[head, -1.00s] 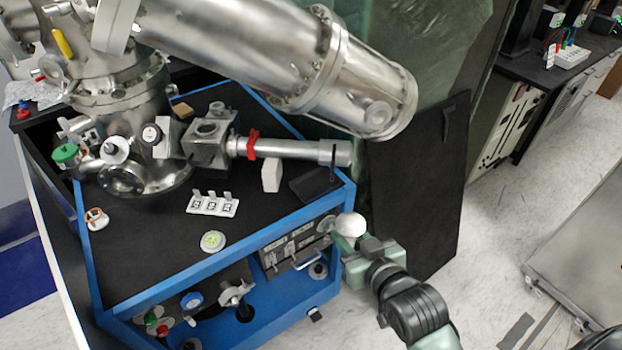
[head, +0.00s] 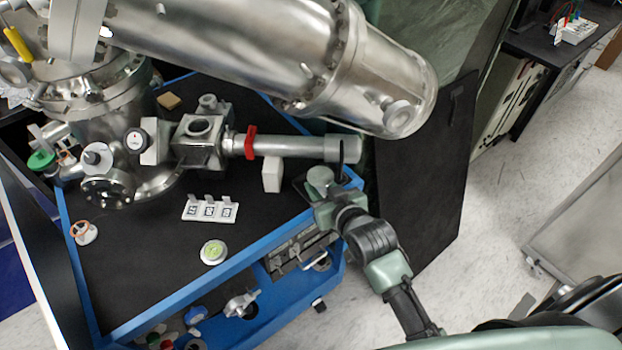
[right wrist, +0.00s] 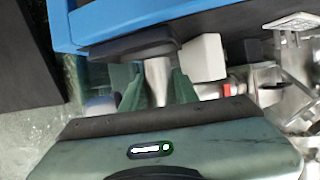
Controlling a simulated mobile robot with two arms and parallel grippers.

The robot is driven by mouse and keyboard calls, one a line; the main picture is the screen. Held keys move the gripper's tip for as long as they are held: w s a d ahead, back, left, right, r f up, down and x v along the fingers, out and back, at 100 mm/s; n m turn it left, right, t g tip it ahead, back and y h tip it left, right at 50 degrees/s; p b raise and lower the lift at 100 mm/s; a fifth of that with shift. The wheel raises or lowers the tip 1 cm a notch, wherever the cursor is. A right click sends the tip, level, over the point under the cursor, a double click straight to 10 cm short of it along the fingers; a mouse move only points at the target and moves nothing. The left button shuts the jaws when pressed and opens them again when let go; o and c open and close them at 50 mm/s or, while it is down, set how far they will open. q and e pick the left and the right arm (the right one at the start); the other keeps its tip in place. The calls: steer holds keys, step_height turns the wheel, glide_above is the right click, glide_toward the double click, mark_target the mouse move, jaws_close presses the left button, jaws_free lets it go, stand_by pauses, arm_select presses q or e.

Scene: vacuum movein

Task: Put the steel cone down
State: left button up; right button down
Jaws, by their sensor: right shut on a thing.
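My right gripper (head: 322,190) is over the right corner of the blue-framed bench, beside a dark tray-like plate (head: 297,188). In the right wrist view its two green fingers (right wrist: 157,88) are shut on the steel cone (right wrist: 157,75), a smooth grey tapered piece. In the head view the cone's rounded end (head: 320,176) looks grey-green in shade. The dark plate also shows in the right wrist view (right wrist: 125,44), just beyond the cone. I cannot tell whether the cone touches the plate or the bench. My left gripper is not in view.
A white block (head: 272,174) stands close to the left of the gripper. A steel tube (head: 300,147) and a thin black upright post (head: 341,158) are just behind. A three-tab white holder (head: 209,210) and a round green-topped disc (head: 213,252) sit on the black bench top.

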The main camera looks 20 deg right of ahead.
steer(key=x, duration=0.3)
steer(key=shift+f, duration=0.15)
steer(key=w+f, duration=0.2)
steer(key=shift+w+a+f, duration=0.15)
steer(key=shift+w+a, duration=0.05)
steer(key=shift+w, duration=0.2)
steer(key=shift+s, duration=0.1)
steer(key=shift+f, duration=0.1)
steer(key=c, duration=1.3)
jaws_free()
steer(key=shift+c, duration=0.2)
